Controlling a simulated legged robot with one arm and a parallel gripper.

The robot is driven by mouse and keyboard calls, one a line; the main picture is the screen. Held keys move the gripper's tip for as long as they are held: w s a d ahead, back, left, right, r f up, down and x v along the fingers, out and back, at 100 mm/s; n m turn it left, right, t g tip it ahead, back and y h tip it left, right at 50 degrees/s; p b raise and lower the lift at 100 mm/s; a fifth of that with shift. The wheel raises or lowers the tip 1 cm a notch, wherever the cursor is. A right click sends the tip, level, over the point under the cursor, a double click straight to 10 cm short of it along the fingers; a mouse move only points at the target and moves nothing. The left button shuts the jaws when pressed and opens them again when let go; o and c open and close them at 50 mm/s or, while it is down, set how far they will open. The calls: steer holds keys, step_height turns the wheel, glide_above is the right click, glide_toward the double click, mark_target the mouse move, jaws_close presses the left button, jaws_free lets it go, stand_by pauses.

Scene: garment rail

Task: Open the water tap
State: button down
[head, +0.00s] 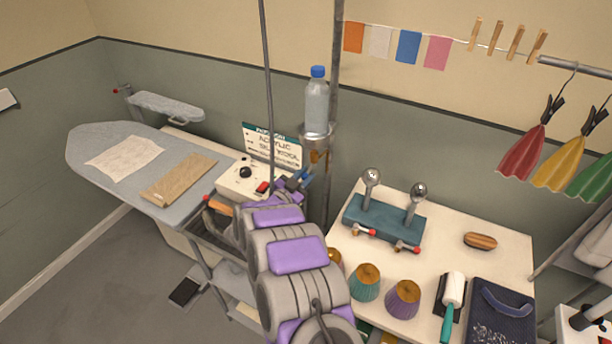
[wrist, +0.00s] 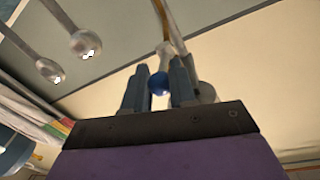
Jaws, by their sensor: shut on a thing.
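In the head view my gripper (head: 301,180) is at the grey pole, just below the holder with the clear bottle (head: 317,105). A small brass-coloured fitting (head: 315,156), which looks like the tap, hangs under that holder. In the wrist view my gripper (wrist: 159,86) has its two grey-blue fingers on either side of a round blue knob (wrist: 159,83) and is shut on it. A tan rod (wrist: 172,25) runs up behind the knob. In the head view my arm hides much of the tap's lower surroundings.
A white control box (head: 243,181) with a red switch stands left of my gripper. An ironing board (head: 105,140) is farther left. To the right, a table (head: 510,243) bears a teal stand (head: 383,218) with two metal-headed posts, thread cones and a brush.

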steer(key=shift+w+a+r+m+g+h, duration=0.1)
steer(key=shift+a+r+m+g+h, duration=0.1)
steer(key=shift+r+m+g+h, duration=0.15)
stand_by(0.4)
steer(key=c, duration=1)
jaws_free()
steer(key=shift+f, duration=0.25)
steer(key=shift+o, duration=0.2)
steer(key=v, duration=1.7)
steer(key=shift+a+f, duration=0.15)
steer(key=shift+f, duration=0.05)
